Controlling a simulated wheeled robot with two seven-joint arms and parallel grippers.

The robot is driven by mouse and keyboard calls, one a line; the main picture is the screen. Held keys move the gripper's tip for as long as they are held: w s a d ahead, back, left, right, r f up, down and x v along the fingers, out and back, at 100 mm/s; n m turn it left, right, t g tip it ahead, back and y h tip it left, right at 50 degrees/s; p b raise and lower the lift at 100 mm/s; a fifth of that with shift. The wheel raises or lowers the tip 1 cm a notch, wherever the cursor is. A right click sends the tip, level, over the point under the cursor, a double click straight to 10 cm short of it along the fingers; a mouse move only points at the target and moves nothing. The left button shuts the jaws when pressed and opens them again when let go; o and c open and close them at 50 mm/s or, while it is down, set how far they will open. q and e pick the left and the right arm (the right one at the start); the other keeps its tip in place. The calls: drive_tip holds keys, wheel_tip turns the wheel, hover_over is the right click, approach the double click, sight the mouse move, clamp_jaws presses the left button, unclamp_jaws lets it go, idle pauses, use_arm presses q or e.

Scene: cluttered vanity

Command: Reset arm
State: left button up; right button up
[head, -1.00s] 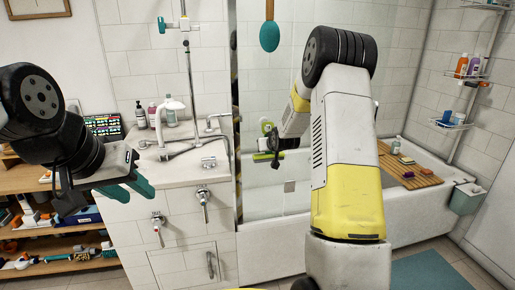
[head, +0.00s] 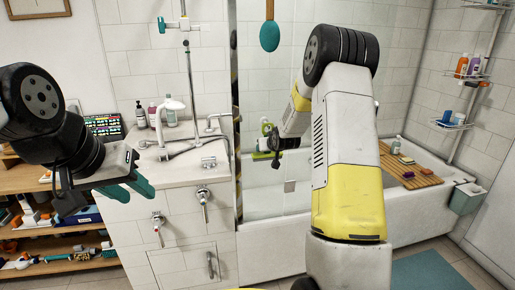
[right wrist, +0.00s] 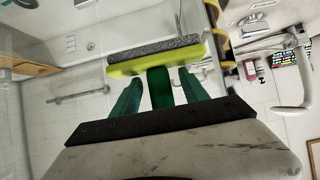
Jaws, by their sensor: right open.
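My left gripper (head: 128,190) hangs at the left in the head view, in front of the washstand counter. Its two teal fingers show apart, with nothing seen between them. My right gripper (right wrist: 160,95) shows in the right wrist view with its green fingers spread. A lime-green tool with a grey pad (right wrist: 155,58) lies ahead of them. Its dark green handle stands between the fingers, with a gap on each side. In the head view my right arm reaches over the bathtub, and the lime tool (head: 264,156) shows beside its wrist. My right fingers are not clear there.
A white counter (head: 180,176) holds a tap (head: 172,106) and several bottles. The bathtub (head: 405,215) carries a wooden tray (head: 412,173). Shelves with small items (head: 45,250) stand at the left. A glass panel edge (head: 238,120) rises beside the tub.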

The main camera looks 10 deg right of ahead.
drive_tip(key=s+a+r+g, duration=0.1)
drive_tip(key=s+a+r, duration=0.1)
drive_tip(key=s+r, duration=0.65)
drive_tip(key=s+a+r+g, duration=0.1)
drive_tip(key=s+r, duration=0.5)
drive_tip(key=s, duration=0.6)
drive_tip(key=s+a+r+g+y, duration=0.1)
drive_tip(key=s+a, duration=0.1)
drive_tip(key=s, duration=1)
drive_tip(key=s+a+g, duration=0.2)
drive_tip(key=s+a, duration=0.1)
drive_tip(key=s, duration=0.9)
drive_tip(key=shift+s+r+y, duration=0.2)
drive_tip(key=shift+r+y, duration=0.15)
drive_tip(key=shift+y, duration=0.05)
drive_tip(key=shift+d, duration=0.1)
